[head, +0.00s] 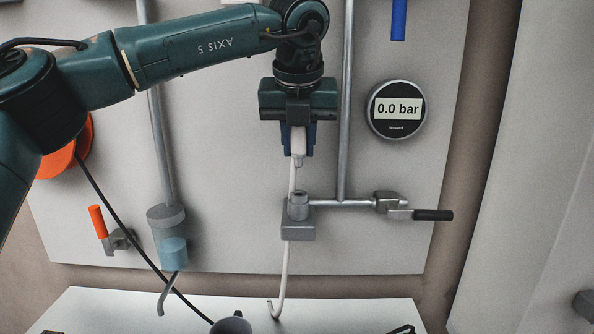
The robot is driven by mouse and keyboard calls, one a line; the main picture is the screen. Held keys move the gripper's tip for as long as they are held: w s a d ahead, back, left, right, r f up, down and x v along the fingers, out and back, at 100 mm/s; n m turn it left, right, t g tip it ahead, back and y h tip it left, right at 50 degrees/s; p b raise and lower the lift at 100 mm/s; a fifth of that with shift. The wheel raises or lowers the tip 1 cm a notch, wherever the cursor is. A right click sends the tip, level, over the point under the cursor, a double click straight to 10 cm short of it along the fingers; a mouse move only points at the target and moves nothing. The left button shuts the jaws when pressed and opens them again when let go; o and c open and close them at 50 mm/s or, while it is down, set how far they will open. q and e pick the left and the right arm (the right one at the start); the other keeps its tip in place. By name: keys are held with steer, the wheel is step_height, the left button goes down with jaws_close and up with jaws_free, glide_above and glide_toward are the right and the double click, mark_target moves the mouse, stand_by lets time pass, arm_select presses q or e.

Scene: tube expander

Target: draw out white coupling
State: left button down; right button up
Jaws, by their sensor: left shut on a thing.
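My left gripper (299,150) points down in front of the wall panel and is shut on the white coupling (298,143). The coupling sits between the blue-tipped fingers, its narrow lower end showing below them. The coupling is above the grey socket (298,205) on the pipe block, with a visible gap between them. A white tube (284,270) runs from near the coupling down behind the block and ends in a hook shape low down. Where its upper end joins is hard to tell. My right gripper is not in view.
A round gauge (397,109) reads 0.0 bar. A valve with a black handle (432,215) is right of the socket. A vertical pipe (346,120) runs close beside my gripper. A grey-blue cylinder (168,235) and an orange-handled valve (98,222) are left. A white table (110,310) lies below.

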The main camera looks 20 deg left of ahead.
arm_select(q)
steer(key=shift+r+p, duration=0.5)
steer(key=shift+r, duration=0.9)
